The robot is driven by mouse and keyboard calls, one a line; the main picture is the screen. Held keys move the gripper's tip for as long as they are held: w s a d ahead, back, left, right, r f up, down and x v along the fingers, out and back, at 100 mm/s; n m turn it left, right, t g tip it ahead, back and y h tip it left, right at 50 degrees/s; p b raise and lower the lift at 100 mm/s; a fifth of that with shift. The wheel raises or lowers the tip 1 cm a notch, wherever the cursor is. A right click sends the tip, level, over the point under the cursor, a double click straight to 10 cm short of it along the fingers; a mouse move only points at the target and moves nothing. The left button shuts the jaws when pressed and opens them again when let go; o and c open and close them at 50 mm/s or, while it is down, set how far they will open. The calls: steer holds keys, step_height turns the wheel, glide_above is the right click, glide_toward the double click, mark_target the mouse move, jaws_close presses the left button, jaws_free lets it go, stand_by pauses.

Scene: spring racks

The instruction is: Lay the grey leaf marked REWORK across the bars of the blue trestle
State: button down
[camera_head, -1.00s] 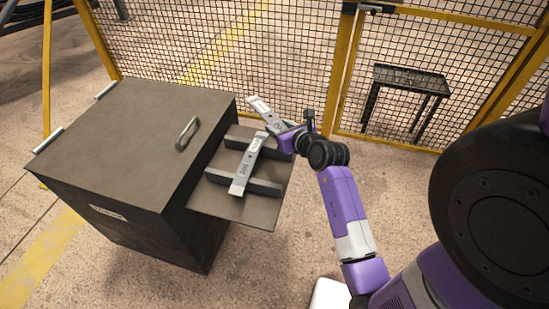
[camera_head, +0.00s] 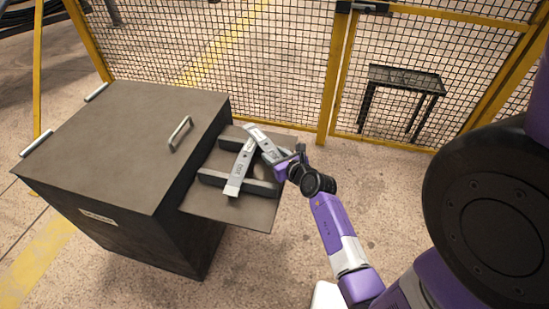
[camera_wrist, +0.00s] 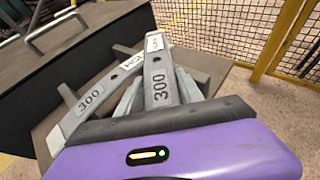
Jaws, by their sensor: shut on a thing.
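My gripper (camera_head: 283,165) is shut on a grey leaf (camera_head: 262,141) near one end, above the far right part of a side shelf. In the wrist view this held leaf (camera_wrist: 159,80) is marked 300 and has a white label at its far end, too foreshortened to read. A second grey leaf (camera_head: 240,170) lies across two dark bars on the shelf. In the wrist view this second leaf (camera_wrist: 90,97) is marked 300, with a partly hidden white label. The held leaf's far end appears close to the second leaf; I cannot tell whether they touch. I see no blue trestle.
The shelf (camera_head: 228,214) juts from a dark cabinet (camera_head: 120,140) with a handle on top. The dark bars (camera_head: 211,178) stand on it. Yellow-framed mesh fencing (camera_head: 290,70) runs behind. A dark stand (camera_head: 405,78) is beyond the mesh. Floor right of the shelf is clear.

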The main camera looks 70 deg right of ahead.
steer(key=shift+d+f, duration=0.1)
steer(key=shift+f, duration=0.35)
steer(key=c, duration=0.8)
jaws_free()
steer(key=shift+f, duration=0.1)
steer(key=shift+o, duration=0.2)
